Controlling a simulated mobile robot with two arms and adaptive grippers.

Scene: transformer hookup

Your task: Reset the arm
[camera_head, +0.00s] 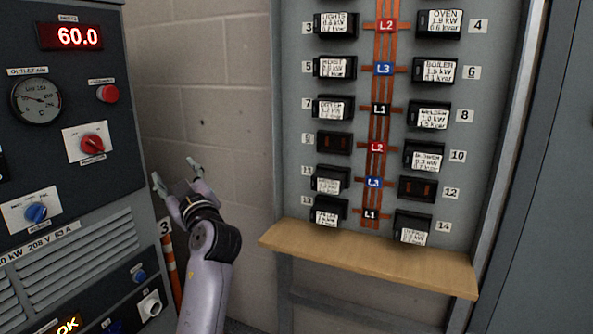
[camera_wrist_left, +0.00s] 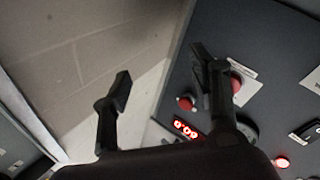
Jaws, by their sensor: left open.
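My left arm rises from the bottom of the head view, and its gripper (camera_head: 176,180) is open and empty. It is in the gap between the grey control cabinet (camera_head: 122,205) on the left and the breaker panel (camera_head: 290,150) on the right, in front of the block wall. In the left wrist view the two dark fingers of the left gripper (camera_wrist_left: 165,85) stand wide apart with nothing between them. The cabinet face with red knobs (camera_wrist_left: 186,103) shows behind and right of the fingers. My right gripper is in neither view.
The cabinet carries a red 60.0 display (camera_head: 78,36), a round gauge (camera_head: 37,101), a red selector (camera_head: 92,143) and a blue selector (camera_head: 36,212). A wooden shelf (camera_head: 370,262) juts out below the breakers. An orange-and-white striped post (camera_head: 170,265) stands beside the cabinet.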

